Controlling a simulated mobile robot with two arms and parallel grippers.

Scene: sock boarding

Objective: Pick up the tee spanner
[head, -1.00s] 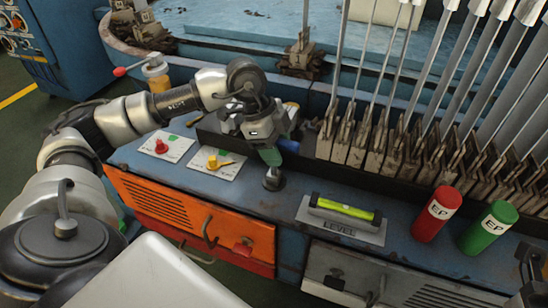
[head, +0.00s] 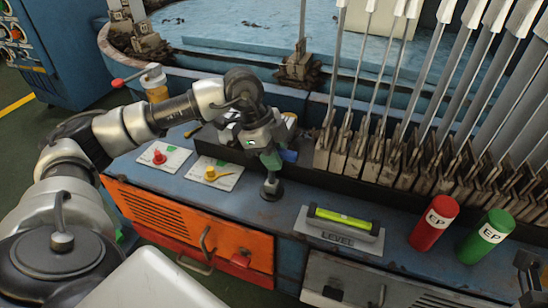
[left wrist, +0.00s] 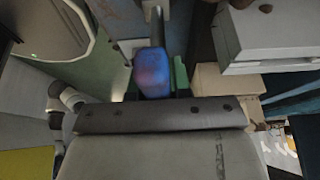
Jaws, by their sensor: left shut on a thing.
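My left gripper (head: 272,163) is low over the workbench, at the front edge of the dark bin. In the left wrist view a blue handle (left wrist: 152,72) with a metal shaft sits between the green fingertips, and the gripper is shut on it. In the head view a bit of the blue handle (head: 289,156) shows beside the fingers. The rest is hidden, so I cannot tell from its shape whether it is the tee spanner. A dark round-footed piece (head: 271,191) stands on the bench just below the fingertips.
A green-vialed level (head: 343,234) and red and green EP cylinders (head: 433,223) (head: 486,236) stand to the right. Cards with a red and a yellow knob (head: 161,159) (head: 215,173) lie left. A row of upright metal bars (head: 400,150) blocks the back right.

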